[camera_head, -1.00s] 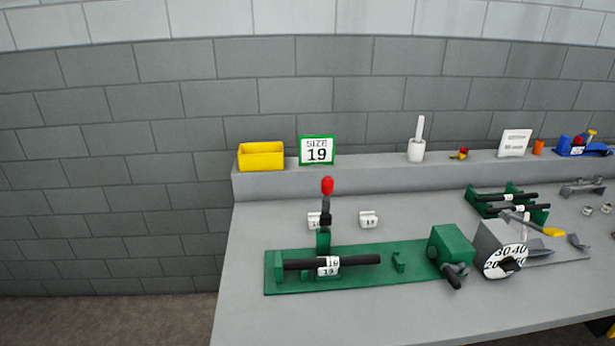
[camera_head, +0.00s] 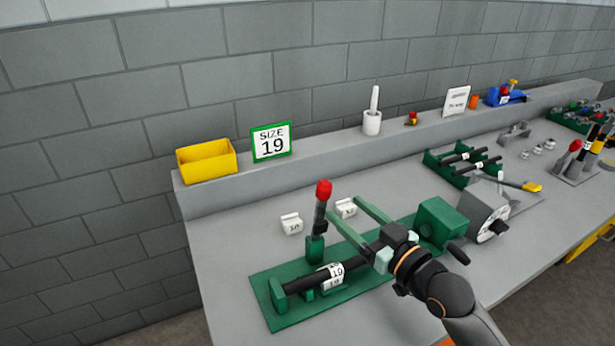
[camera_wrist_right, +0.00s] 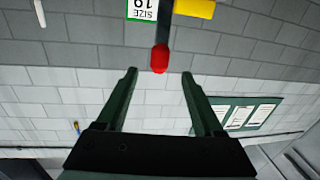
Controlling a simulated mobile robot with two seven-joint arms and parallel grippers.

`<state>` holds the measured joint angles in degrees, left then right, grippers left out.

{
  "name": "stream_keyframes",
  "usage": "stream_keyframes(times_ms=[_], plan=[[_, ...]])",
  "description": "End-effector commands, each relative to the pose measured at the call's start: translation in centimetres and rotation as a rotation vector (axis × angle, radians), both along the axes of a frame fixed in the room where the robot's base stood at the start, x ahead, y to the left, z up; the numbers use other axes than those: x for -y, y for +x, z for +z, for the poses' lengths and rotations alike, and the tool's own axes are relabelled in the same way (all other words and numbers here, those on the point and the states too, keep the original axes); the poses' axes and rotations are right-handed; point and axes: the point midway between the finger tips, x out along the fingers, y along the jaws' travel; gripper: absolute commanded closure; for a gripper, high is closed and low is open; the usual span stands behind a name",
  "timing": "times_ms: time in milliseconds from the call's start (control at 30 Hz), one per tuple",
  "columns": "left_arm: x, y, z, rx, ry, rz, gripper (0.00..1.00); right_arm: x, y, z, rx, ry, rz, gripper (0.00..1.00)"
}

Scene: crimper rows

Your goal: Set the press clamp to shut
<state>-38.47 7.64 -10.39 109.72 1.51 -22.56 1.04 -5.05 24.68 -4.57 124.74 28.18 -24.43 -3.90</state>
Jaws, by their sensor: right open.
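The press clamp is on a green base plate (camera_head: 345,300). Its dark lever with a red knob (camera_head: 323,190) stands nearly upright. A black rod (camera_head: 309,283) with a white "19" label lies along the base. My right gripper (camera_head: 343,207) is open and empty, reaching over the base from the right, its fingers pointing toward the lever. In the right wrist view the red knob (camera_wrist_right: 160,60) shows at the gap between the open fingertips (camera_wrist_right: 158,74), seemingly just beyond them. The right arm and gripper hide part of the base. My left gripper is not in view.
Two white blocks (camera_head: 291,224) lie behind the clamp. A green block with a dark handle (camera_head: 441,221) and a grey dial unit (camera_head: 487,215) stand to the right. A yellow bin (camera_head: 207,160) and a "SIZE 19" sign (camera_head: 271,142) are on the back ledge.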

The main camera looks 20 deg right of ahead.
Motion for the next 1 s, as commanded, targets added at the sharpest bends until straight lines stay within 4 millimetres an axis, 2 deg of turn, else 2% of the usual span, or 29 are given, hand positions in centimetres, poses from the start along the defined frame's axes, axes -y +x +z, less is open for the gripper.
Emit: stream_keyframes(times_ms=[133, 400, 600, 800, 1000], plan=[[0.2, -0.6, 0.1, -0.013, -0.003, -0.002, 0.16, -0.7, 2.0, 0.2, 0.0, 0.002, 0.0, 0.31], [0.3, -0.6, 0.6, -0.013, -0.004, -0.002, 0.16, -2.6, 6.9, 0.1, -0.001, 0.002, 0.0, 0.31], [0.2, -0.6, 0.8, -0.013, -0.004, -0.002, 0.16, -3.5, 9.6, -0.1, -0.003, 0.001, -0.001, 0.31], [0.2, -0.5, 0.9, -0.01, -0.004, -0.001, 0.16, -3.9, 10.9, -0.1, -0.003, 0.0, -0.001, 0.31], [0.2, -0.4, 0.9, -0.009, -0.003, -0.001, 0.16, -4.0, 11.1, -0.2, -0.003, -0.001, -0.001, 0.31]])
